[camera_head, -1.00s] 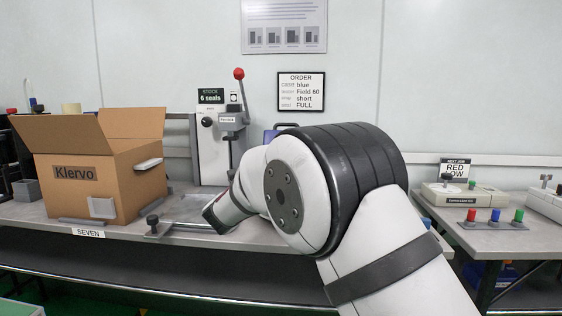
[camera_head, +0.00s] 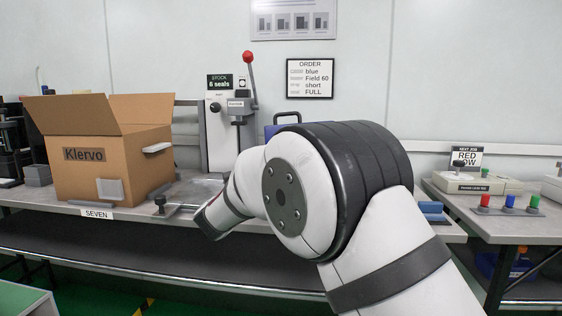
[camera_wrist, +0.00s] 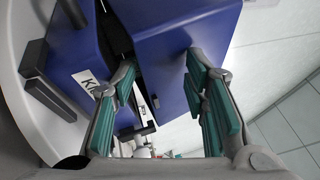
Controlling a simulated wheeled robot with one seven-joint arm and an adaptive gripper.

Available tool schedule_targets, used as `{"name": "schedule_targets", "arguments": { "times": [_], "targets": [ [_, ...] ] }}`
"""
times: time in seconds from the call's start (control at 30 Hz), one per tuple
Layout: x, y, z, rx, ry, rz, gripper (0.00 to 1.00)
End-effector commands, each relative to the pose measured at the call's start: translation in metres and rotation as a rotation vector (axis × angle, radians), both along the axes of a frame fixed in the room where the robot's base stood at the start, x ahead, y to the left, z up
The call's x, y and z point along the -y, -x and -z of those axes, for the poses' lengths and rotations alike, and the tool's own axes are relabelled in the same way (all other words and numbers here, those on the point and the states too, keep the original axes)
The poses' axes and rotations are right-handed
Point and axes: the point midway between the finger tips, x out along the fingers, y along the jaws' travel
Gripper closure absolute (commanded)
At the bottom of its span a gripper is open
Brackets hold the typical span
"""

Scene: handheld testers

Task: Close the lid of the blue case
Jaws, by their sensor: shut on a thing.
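The blue case (camera_wrist: 76,48) fills the upper left of the wrist view, with a white label on one face. Its blue lid (camera_wrist: 182,42) stands apart from the body across a dark gap, so the case is open. My gripper (camera_wrist: 160,70) has its two teal-padded fingers on either side of the lid panel and is shut on it. In the head view only the top of the blue case (camera_head: 283,119) with its handle shows behind my arm. My gripper is hidden there by my own arm.
An open cardboard box (camera_head: 140,180) stands on the bench at left. A lever press (camera_head: 222,135) with a red knob stands behind. A small blue object (camera_head: 431,208) lies right of my arm. A second bench (camera_head: 505,228) carries a tester with coloured posts.

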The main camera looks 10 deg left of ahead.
Motion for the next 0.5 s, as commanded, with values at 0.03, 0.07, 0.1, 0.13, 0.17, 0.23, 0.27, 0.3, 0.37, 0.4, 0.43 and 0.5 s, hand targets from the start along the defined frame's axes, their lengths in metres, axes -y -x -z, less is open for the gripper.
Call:
{"name": "schedule_targets", "arguments": {
  "times": [0.03,0.07,0.1,0.13,0.17,0.23,0.27,0.3,0.37,0.4,0.43,0.5],
  "targets": [
    [-0.005,0.0,0.016,-0.027,0.007,-0.012,0.77],
    [-0.006,0.0,0.018,-0.027,0.008,-0.012,0.77],
    [-0.007,0.001,0.019,-0.027,0.008,-0.012,0.77],
    [-0.008,0.002,0.021,-0.027,0.007,-0.011,0.77],
    [-0.008,0.003,0.022,-0.028,0.008,-0.011,0.77],
    [-0.01,0.005,0.026,-0.028,0.008,-0.011,0.77],
    [-0.011,0.006,0.027,-0.029,0.008,-0.012,0.77],
    [-0.012,0.007,0.029,-0.029,0.008,-0.012,0.77],
    [-0.014,0.009,0.032,-0.028,0.007,-0.012,0.77],
    [-0.015,0.01,0.034,-0.028,0.006,-0.012,0.77],
    [-0.016,0.011,0.036,-0.028,0.007,-0.013,0.77],
    [-0.018,0.013,0.039,-0.027,0.006,-0.015,0.77]
  ]
}}
